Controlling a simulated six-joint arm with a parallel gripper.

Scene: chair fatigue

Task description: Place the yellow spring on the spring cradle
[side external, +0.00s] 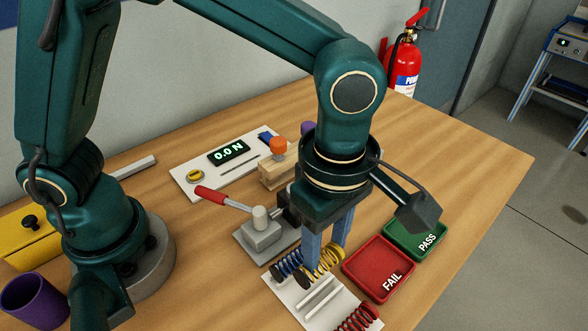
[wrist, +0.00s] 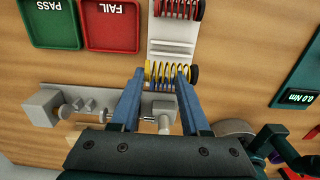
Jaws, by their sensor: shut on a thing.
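My gripper (side external: 326,256) points down with its blue fingers shut on the yellow spring (side external: 327,262). In the wrist view the yellow spring (wrist: 154,68) lies crosswise between the fingertips (wrist: 162,72). A white ridged plate (side external: 290,297), apparently the spring cradle, lies under and in front of it; it also shows in the wrist view (wrist: 172,32). The blue spring (side external: 287,262) is close beside the yellow one, at the plate's far end. The red spring (side external: 357,319) lies at the near end. Bare ridges show between yellow and red. Whether the yellow spring touches the plate is unclear.
A grey fixture (side external: 265,239) with a red-handled lever (side external: 210,194) stands just behind the springs. A red FAIL tray (side external: 375,262) and a green PASS tray (side external: 412,240) are to the right. A white board with a 0.0 N display (side external: 228,152) lies farther back.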

